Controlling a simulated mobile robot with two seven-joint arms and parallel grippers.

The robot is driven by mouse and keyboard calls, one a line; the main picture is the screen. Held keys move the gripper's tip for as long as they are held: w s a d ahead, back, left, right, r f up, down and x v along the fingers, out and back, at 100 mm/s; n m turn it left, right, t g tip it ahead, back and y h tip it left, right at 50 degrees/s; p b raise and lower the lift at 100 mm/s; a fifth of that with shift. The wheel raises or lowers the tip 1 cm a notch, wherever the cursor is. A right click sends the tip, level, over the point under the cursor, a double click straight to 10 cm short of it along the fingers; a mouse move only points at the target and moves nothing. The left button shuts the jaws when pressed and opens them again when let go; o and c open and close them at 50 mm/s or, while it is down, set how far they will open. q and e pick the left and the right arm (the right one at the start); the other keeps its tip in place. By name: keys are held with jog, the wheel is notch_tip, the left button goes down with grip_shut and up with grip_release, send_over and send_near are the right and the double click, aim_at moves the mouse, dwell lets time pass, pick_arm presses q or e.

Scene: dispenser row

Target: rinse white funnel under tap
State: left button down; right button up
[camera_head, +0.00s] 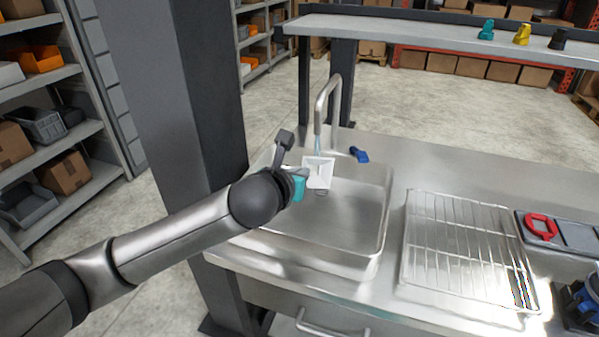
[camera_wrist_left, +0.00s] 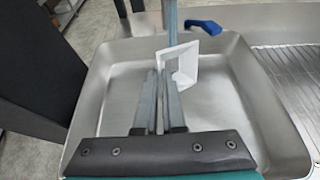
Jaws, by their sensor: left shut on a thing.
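The white funnel (camera_head: 318,172) is over the sink, under the tap (camera_head: 322,104), with its wide square mouth showing. A thin bluish stream of water (camera_head: 317,146) comes down from the spout to the funnel. My left gripper (camera_head: 304,180) is shut on the funnel from the left. In the left wrist view, the funnel (camera_wrist_left: 181,65) is at the tips of the closed fingers (camera_wrist_left: 162,85), tilted, and the water (camera_wrist_left: 171,30) meets it from above. The steel sink (camera_head: 350,235) lies below. My right gripper does not show.
A blue object (camera_head: 359,154) lies behind the sink rim. A wire rack (camera_head: 465,245) is right of the sink, then a tray with a red-handled item (camera_head: 541,226). A dark post (camera_head: 200,90) stands left. A raised shelf (camera_head: 440,33) holds small coloured funnel-like items.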

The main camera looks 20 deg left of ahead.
pick_arm(q)
jog(key=s+r+p, duration=0.1)
jog(key=s+p, duration=0.5)
jog(key=s, duration=0.3)
jog(key=shift+a+r, duration=0.15)
jog(key=shift+r, duration=0.05)
jog(key=shift+r, duration=0.1)
